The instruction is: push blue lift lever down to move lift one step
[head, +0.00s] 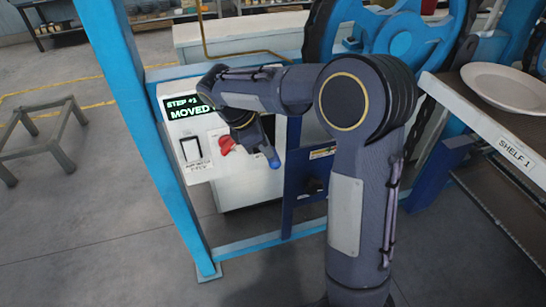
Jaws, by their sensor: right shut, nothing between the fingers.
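The white control box (205,125) stands inside the blue frame at centre left. Its dark display (190,108) shows green text reading "STEP +1 MOVED". The blue lever (273,159) shows only as a rounded blue tip at the box's right side, pointing down and right. My right gripper (257,139) is shut and empty, and it is right by the lever, pointing down. The rest of the lever is hidden behind my gripper and wrist, and I cannot tell whether they touch. My left gripper is not in view.
A red knob (226,145) and a white rocker switch (191,148) sit on the box left of my gripper. A blue frame post (150,120) stands to the left. A shelf (505,135) with a white plate (508,88) is at right. A low grey stand (45,130) is at far left.

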